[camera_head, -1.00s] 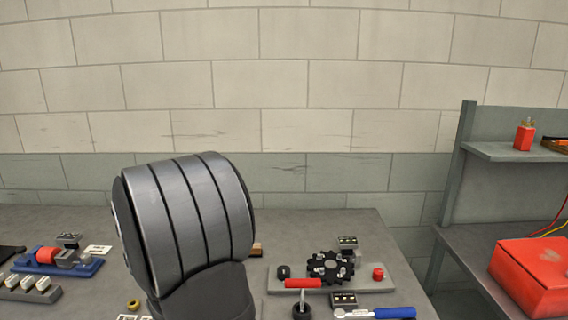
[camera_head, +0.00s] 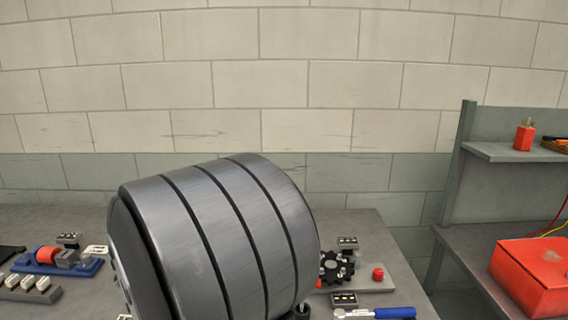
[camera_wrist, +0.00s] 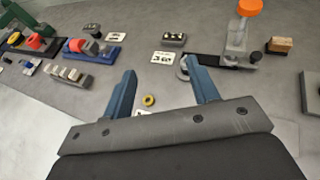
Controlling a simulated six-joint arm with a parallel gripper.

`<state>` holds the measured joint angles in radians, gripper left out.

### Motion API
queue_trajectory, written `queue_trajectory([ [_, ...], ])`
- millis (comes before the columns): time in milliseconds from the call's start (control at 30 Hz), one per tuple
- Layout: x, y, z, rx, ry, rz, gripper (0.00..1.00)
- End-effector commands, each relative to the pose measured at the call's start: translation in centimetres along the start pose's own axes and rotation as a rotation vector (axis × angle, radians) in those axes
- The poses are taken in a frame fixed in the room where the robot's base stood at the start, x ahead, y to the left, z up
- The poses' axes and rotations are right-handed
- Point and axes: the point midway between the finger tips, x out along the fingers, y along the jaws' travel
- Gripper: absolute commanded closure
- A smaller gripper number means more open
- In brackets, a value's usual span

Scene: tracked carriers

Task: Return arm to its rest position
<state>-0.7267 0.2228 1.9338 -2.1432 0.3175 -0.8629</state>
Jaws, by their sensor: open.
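In the wrist view my gripper (camera_wrist: 162,88) is open, with its two blue fingers spread apart and nothing between them. It is above the grey bench (camera_wrist: 160,18). A small yellow ring (camera_wrist: 149,100) lies on the bench, seen between the fingers. In the head view a large dark grey link of my arm fills the lower middle, and the gripper itself is hidden there.
In the head view a blue fixture with a red roller (camera_head: 46,255) is at left, and a black gear (camera_head: 336,266) on a plate is partly hidden by my arm. A blue-handled tool (camera_head: 394,312) lies at the front. A red box (camera_head: 532,276) stands at right.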

Motion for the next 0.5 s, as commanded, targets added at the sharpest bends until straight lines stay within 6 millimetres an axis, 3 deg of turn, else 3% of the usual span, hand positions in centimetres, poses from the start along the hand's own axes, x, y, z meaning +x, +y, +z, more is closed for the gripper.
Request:
queue_trajectory([
  [200,0.1,2.5,2.5,-0.029,-0.002,0.077,0.46],
  [500,0.4,2.8,3.2,-0.03,-0.001,0.077,0.46],
])
